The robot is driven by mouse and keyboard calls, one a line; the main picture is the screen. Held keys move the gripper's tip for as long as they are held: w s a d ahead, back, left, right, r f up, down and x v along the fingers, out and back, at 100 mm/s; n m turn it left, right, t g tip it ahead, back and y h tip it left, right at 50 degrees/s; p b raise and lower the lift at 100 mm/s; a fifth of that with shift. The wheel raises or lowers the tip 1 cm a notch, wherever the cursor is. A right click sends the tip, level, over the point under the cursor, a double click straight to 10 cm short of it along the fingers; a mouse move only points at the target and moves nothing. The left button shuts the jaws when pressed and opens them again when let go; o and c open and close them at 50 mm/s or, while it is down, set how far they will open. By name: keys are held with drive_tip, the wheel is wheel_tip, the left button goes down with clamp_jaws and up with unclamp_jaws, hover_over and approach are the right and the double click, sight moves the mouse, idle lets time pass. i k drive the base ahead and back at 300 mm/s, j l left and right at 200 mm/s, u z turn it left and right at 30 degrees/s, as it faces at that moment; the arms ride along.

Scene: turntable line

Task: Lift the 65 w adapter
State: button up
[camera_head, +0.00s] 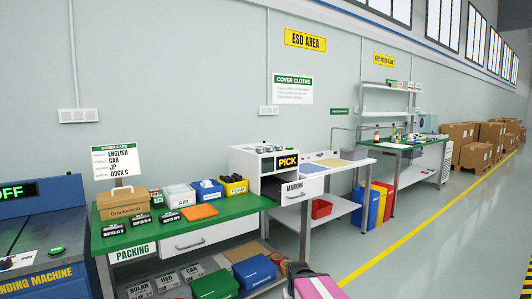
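Several small black blocks with white labels lie on the green packing bench top (240,205). One black block (113,230) is at the front left, one (141,220) is in the middle and one (169,216) is farther right. They look like adapters, but their labels are too small to tell which is the 65 W one. I cannot make out my gripper. A dark rounded part and a pink and white shape show at the bottom edge, and I cannot tell what they are.
A cardboard box (123,204) and an order card (116,160) stand at the bench's left. White (179,196), blue (207,190) and yellow (234,185) bins line the back, near an orange pad (200,211). Filled crates (215,282) sit below. Grey floor (430,240) is open at right.

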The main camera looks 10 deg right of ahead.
sight(142, 219)
drive_tip(key=u, duration=1.25)
drive_tip(key=i+j+z, duration=0.1)
drive_tip(key=i+j, duration=0.2)
drive_tip(key=j, duration=0.15)
drive_tip(key=z, duration=0.05)
